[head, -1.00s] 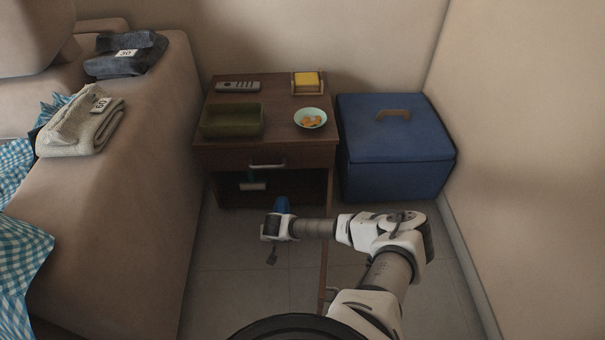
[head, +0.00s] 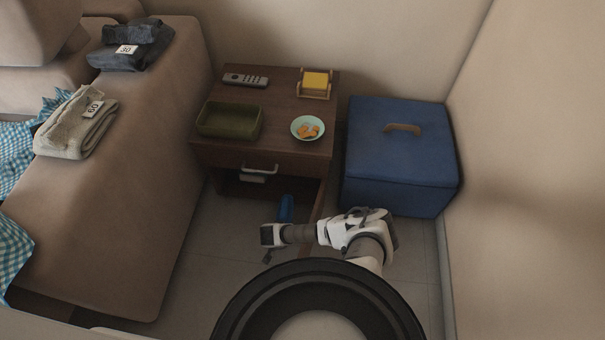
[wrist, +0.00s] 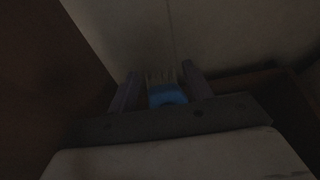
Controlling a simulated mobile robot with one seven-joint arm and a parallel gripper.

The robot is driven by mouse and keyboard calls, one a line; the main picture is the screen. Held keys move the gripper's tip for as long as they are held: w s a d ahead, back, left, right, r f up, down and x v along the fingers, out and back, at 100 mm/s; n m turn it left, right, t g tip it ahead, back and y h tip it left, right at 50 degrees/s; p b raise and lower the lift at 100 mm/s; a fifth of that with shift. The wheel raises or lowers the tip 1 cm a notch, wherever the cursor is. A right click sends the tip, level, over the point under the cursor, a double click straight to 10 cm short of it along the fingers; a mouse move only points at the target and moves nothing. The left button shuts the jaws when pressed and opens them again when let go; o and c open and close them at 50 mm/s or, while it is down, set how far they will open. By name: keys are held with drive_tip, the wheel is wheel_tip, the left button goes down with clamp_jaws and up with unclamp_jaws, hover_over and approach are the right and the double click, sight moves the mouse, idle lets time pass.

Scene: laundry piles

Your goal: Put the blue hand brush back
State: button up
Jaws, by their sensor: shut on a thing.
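The blue hand brush (wrist: 167,96) shows in the dark wrist view between the two fingers of my gripper (wrist: 162,78), with pale bristles just beyond its blue part. My gripper is shut on it. In the head view a blue piece of the brush (head: 286,208) shows low in front of the nightstand's open lower part, just beyond my wrist. My fingers are hidden there. The wooden nightstand (head: 285,88) has a drawer front with a metal handle and a dark open space below.
A green tray (head: 229,133), a plate with orange pieces (head: 308,128), a remote (head: 245,79) and a yellow block in a holder (head: 316,82) stand on the nightstand. A blue box (head: 400,165) is at right, a sofa (head: 130,200) at left. A pale bar (head: 252,179) shows under the drawer.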

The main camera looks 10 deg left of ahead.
drive_tip(key=w+b, duration=0.7)
drive_tip(key=w, duration=1)
drive_tip(key=shift+w+d+f+b, duration=0.1)
drive_tip(key=shift+w+b, duration=0.15)
drive_tip(key=shift+b, duration=0.05)
drive_tip(key=shift+w, duration=0.25)
wheel_tip(320, 180, down, 4)
drive_tip(key=b, duration=0.3)
drive_tip(key=shift+r, duration=0.3)
drive_tip(key=shift+f, duration=0.1)
drive_tip(key=o, duration=0.9)
